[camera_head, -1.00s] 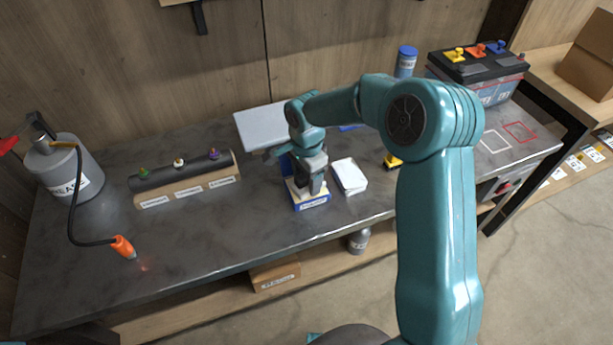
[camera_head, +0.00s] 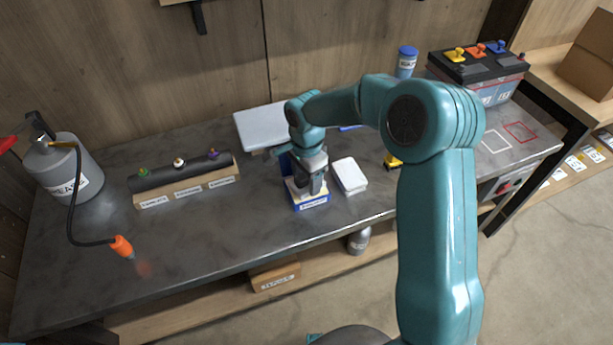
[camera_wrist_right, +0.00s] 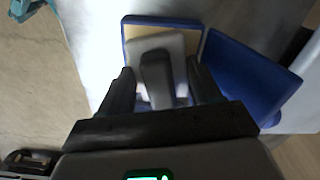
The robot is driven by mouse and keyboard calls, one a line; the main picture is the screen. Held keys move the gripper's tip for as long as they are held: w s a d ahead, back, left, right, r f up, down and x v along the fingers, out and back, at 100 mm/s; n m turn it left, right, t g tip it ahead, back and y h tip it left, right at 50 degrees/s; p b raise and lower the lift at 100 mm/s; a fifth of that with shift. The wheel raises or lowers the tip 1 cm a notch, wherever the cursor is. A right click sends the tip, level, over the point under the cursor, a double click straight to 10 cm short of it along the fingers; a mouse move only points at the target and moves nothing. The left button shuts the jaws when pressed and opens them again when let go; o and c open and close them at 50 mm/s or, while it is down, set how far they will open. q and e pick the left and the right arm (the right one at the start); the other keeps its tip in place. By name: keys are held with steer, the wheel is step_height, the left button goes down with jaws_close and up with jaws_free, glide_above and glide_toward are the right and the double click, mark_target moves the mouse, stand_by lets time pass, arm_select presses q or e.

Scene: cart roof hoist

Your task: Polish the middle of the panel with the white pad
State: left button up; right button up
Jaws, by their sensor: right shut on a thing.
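My right gripper (camera_head: 315,185) is over an open blue tin (camera_head: 312,205) near the front of the bench. In the right wrist view my right gripper (camera_wrist_right: 163,90) is shut on the dark handle of a white pad (camera_wrist_right: 146,44). The pad is at the tin's tan-filled opening; I cannot tell whether it touches the filling. The tin's blue lid (camera_wrist_right: 240,72) stands open beside it. A pale panel (camera_head: 262,127) is behind the gripper, its right part hidden by my arm. My left gripper is out of view.
A white folded stack (camera_head: 348,174) lies right of the tin. A rack with coloured knobs (camera_head: 180,180) and a grey canister (camera_head: 62,172) with an orange-tipped hose are left. A battery (camera_head: 478,72) stands at the far right.

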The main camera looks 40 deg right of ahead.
steer(key=shift+f, duration=0.1)
steer(key=shift+r+p, duration=0.6)
steer(key=shift+r, duration=0.25)
steer(key=shift+r+p, duration=1.65)
steer(key=shift+r, duration=1.15)
steer(key=shift+f, duration=0.1)
